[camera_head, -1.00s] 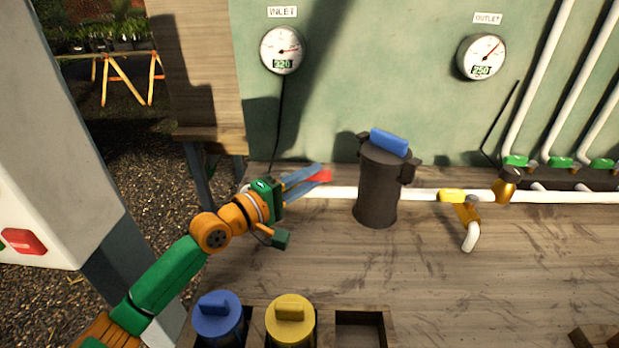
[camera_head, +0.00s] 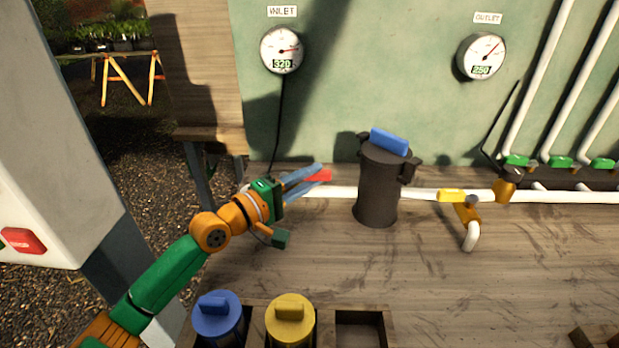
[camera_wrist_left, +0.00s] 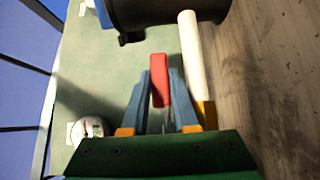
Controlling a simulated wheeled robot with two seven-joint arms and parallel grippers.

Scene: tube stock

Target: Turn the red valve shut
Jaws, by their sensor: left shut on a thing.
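The red valve handle (camera_head: 318,176) sits at the left end of the white pipe, on the inlet side. It also shows in the left wrist view (camera_wrist_left: 159,80), where it lies between the two blue fingers. My left gripper (camera_head: 306,180) is shut on the red handle, with the handle's tip sticking out past the fingers. In the left wrist view the gripper (camera_wrist_left: 161,95) has one finger on each side of it. The valve's body is mostly hidden behind the gripper. My right gripper is not in view.
A dark filter housing (camera_head: 377,190) with a blue top stands just right of the gripper. A yellow-handled valve (camera_head: 452,195) is further right. The inlet gauge (camera_head: 281,50) reads 320, the outlet gauge (camera_head: 481,56) 250. Blue (camera_head: 218,315) and yellow (camera_head: 290,315) capped cartridges stand in front.

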